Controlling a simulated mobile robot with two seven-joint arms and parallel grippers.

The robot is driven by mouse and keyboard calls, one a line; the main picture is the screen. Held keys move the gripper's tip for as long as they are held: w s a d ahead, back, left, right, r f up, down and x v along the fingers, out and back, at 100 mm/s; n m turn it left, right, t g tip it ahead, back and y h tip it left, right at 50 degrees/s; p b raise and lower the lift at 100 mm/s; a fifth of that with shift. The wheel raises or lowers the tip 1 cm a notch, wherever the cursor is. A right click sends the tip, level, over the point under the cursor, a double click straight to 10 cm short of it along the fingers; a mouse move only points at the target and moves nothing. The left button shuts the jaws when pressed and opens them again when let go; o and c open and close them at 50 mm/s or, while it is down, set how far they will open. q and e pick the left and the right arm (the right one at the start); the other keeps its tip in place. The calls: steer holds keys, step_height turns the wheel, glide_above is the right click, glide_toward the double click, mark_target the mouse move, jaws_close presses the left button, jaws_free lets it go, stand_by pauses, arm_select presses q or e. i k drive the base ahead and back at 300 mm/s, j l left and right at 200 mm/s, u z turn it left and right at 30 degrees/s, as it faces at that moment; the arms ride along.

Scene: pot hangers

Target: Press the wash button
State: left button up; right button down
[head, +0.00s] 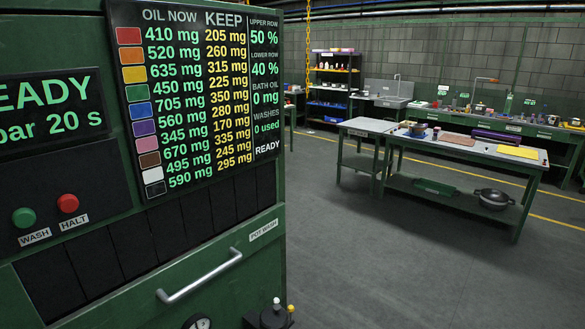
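The green wash button (24,217) sits on a dark panel at the far left of the head view, above a label reading WASH (35,237). A red button (68,203) is to its right, above a label reading HALT (74,222). Neither of my grippers is in view, and nothing touches the buttons.
A silver handle (200,275) sticks out below the panel. A display board (207,95) lists oil amounts and reads READY. The floor (370,260) right of the machine is open. Work tables (470,152) and a shelf (333,85) stand farther back.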

mark_target(24, 218)
steer(key=u, duration=1.55)
